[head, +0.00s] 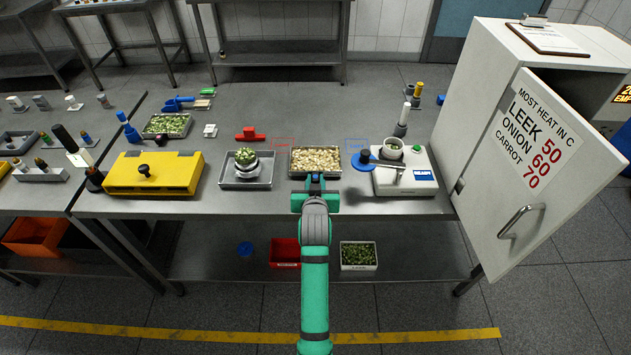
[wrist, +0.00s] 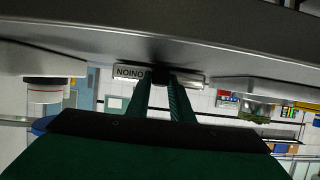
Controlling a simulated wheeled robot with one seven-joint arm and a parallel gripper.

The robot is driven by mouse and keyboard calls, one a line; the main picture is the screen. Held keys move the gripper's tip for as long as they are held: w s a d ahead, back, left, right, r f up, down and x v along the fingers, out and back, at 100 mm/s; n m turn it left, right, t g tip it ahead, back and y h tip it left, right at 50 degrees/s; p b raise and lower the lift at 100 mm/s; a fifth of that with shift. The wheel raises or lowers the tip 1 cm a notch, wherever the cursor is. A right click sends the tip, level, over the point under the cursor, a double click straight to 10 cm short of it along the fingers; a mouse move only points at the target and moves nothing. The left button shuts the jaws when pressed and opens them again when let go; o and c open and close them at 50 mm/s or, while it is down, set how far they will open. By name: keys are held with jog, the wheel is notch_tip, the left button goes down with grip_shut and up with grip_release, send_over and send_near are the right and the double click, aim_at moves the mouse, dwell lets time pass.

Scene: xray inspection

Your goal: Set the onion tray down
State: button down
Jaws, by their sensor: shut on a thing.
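The onion tray (head: 291,172) is a shallow metal tray full of pale diced pieces, over the front middle of the bench in the head view.
A metal tray with a bowl of greens (head: 245,157) stands left. A white device (head: 420,180) with a blue disc (head: 363,157) stands close right. Red (head: 285,144) and blue (head: 358,144) outlines lie behind. An open cabinet door (head: 535,160) is far right.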

jog(key=shift+w+f, duration=0.1)
jog(key=shift+f, duration=0.05)
jog(key=c, duration=1.6)
grip_release()
jog(key=shift+o, duration=0.2)
